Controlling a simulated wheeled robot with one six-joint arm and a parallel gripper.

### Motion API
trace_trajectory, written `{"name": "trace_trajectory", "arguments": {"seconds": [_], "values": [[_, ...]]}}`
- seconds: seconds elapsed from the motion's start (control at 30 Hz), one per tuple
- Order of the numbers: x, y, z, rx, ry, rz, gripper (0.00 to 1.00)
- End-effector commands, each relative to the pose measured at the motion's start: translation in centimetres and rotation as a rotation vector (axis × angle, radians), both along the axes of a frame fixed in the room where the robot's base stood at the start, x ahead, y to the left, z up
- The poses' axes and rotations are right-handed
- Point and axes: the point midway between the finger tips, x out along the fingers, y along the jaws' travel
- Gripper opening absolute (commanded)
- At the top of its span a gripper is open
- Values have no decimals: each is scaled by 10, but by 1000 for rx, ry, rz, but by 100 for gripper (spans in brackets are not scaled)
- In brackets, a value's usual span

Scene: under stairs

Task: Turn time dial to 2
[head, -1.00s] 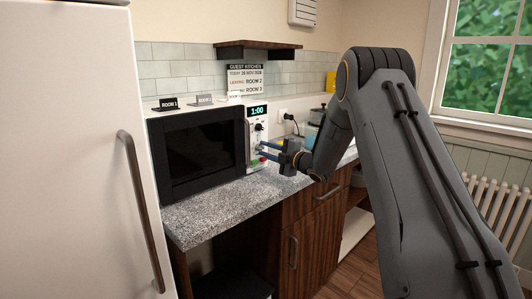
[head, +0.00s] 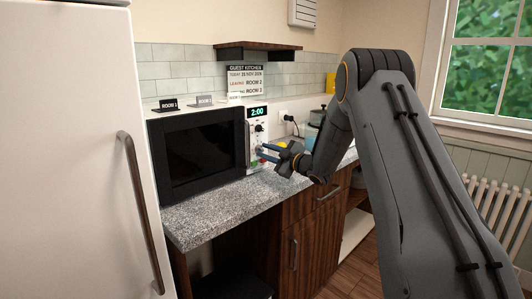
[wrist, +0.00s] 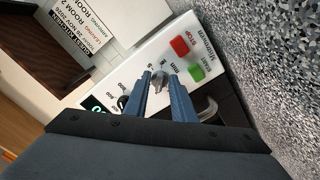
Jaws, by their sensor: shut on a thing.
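The microwave (head: 200,152) stands on the counter with its door shut. Its green display (head: 258,112) reads 2:00. In the wrist view, my gripper (wrist: 160,76) has its two blue fingers shut on the grey time dial (wrist: 158,83), one on each side of it. The fingers and the angle hide most of the dial's marks. A second, dark dial (wrist: 123,101) sits between the held dial and the display. A red stop button (wrist: 179,46) and a green start button (wrist: 197,72) are on the other side. In the head view my gripper (head: 262,153) is at the control panel.
The microwave's door handle (head: 247,145) is close beside the panel. A white fridge (head: 70,150) stands at the left. The granite counter (head: 225,205) in front is clear.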

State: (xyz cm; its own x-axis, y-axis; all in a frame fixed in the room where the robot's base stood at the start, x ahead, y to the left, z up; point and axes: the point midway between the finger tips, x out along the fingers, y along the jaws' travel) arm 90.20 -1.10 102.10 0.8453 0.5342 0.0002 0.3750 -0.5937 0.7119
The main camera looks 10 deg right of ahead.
Motion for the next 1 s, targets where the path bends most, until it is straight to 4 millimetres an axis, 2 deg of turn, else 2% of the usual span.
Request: {"name": "trace_trajectory", "arguments": {"seconds": [0.4, 0.43, 0.47, 0.77, 0.87, 1.0], "values": [[0, -1, -2, 6, 7, -1, 1], [0, -1, -2, 5, 7, -1, 25], [0, -1, -2, 5, 7, -1, 27], [-1, 0, -1, 5, 5, 0, 27], [-8, -5, -1, 5, 5, 0, 27], [-26, -17, -1, 6, 6, -2, 27]]}}
